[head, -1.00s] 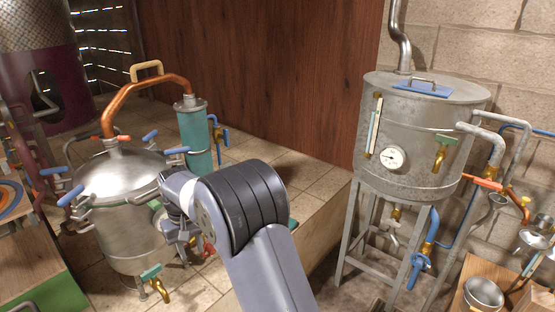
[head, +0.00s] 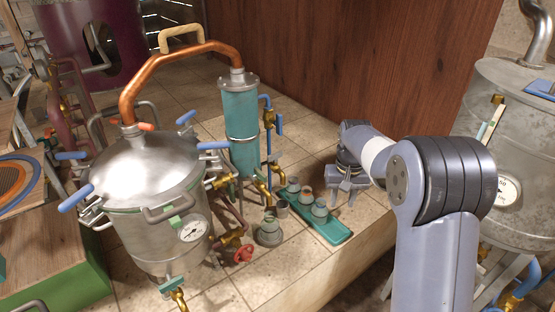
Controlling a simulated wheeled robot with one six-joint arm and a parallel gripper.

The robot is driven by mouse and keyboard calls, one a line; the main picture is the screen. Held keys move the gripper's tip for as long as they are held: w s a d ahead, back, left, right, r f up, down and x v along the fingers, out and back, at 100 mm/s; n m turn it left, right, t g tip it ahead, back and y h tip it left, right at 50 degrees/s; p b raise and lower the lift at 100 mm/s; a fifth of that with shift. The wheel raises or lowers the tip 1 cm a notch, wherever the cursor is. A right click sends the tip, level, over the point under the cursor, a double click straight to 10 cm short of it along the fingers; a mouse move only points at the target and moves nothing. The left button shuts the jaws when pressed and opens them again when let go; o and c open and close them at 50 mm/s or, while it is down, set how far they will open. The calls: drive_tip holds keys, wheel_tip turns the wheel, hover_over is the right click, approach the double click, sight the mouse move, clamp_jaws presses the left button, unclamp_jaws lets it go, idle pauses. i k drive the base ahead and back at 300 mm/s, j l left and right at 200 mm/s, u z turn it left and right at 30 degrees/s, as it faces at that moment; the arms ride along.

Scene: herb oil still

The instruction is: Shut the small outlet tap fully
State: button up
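Several small brass taps show, and I cannot tell for sure which is the small outlet tap. One brass tap (head: 262,187) sits low beside the teal condenser (head: 243,118), above a grey-green cup. Another brass tap (head: 221,181) is at the right side of the steel still pot (head: 146,225). A tap with a green handle (head: 171,286) is at the pot's lower front, and a red-handled valve (head: 243,253) is at its lower right. My gripper (head: 347,198) points down right of these taps, apart from them and empty. Its fingers look spread.
A green tray (head: 335,232) with several small jars lies on the tiled ledge between the condenser and my gripper. A squat jar (head: 269,233) stands left of it. A blue-handled valve (head: 279,124) is on the condenser's pipe. A metal tank (head: 500,115) is at right.

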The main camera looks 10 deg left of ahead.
sight(261, 177)
drive_tip(key=i+l+u, duration=0.15)
drive_tip(key=i+u, duration=0.25)
drive_tip(key=i+l+u, duration=0.25)
drive_tip(key=i+u, duration=0.2)
drive_tip(key=i+l+u, duration=0.4)
drive_tip(key=k, duration=0.05)
